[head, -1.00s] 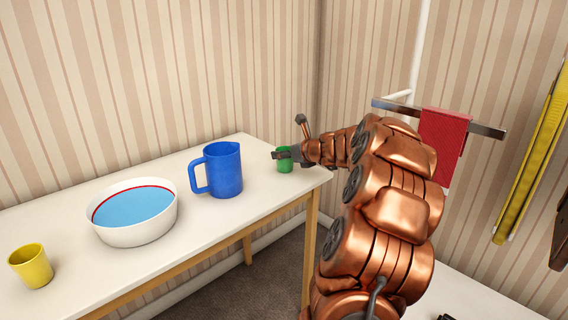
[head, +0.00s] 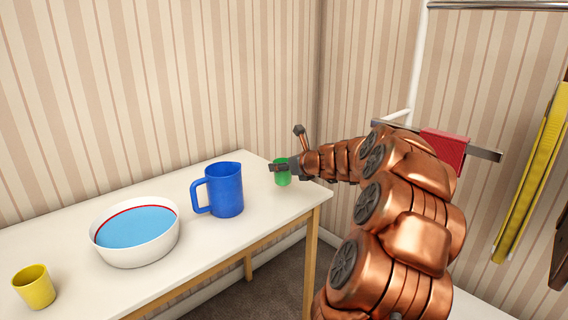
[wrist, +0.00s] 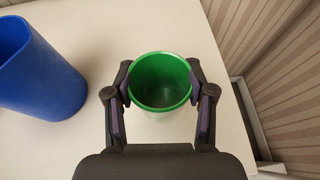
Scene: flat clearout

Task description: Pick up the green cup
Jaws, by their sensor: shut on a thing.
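The green cup (head: 283,178) is upright near the far right corner of the white table (head: 262,210). My gripper (head: 280,167) is at the cup's upper part, reaching in from the right. In the wrist view the green cup (wrist: 160,82) is between the two dark fingers of my gripper (wrist: 160,90), one on each side of its rim. The gripper is shut on it, and the cup looks empty. I cannot tell whether its base touches the table.
A blue jug (head: 222,190) stands left of the cup. Further left are a white bowl (head: 137,250) with blue inside and a yellow cup (head: 35,288). A striped wall (head: 150,80) is behind the table.

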